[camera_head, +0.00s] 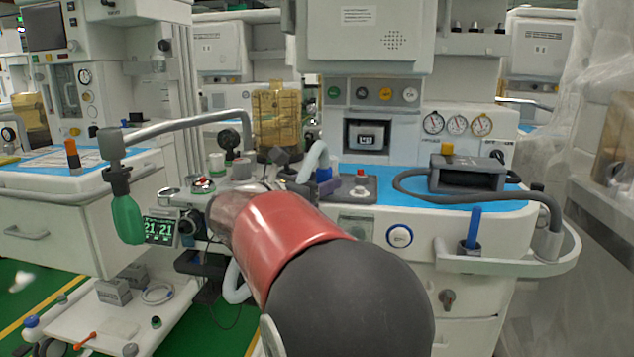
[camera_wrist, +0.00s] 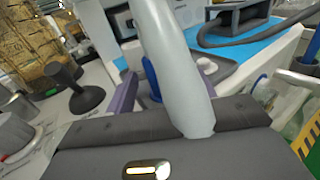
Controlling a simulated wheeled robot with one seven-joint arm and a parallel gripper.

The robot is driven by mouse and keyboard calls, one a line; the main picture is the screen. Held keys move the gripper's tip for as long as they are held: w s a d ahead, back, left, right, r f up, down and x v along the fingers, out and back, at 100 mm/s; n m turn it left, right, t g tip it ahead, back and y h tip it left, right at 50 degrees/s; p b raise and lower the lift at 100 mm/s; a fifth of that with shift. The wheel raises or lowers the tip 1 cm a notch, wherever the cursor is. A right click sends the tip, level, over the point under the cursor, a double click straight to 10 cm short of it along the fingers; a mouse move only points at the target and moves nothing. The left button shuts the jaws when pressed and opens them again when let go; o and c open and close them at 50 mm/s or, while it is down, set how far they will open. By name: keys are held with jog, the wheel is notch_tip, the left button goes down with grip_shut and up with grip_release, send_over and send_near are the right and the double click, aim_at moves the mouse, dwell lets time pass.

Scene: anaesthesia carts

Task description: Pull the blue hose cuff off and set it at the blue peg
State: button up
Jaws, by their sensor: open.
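The blue hose cuff (camera_head: 323,174) sits at the lower end of a short pale grey hose (camera_head: 313,158) on the middle cart, with a purple-grey part just below it. In the wrist view the cuff (camera_wrist: 151,78) is partly hidden behind the hose (camera_wrist: 172,60), which crosses close in front of my gripper (camera_wrist: 195,122). My gripper is open. In the head view its dark parts show just left of the cuff, and my red and black arm hides the rest.
A black knob-like part (camera_wrist: 78,88) stands left of the hose. An amber canister (camera_head: 276,120) is behind. A dark grey box (camera_head: 466,174) and grey hose (camera_head: 420,196) lie on the blue worktop. A curved rail (camera_head: 567,250) borders the peg's ledge.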

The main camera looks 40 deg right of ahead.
jog(key=s+a, duration=0.1)
jog(key=a, duration=0.6)
jog(key=shift+a, duration=0.4)
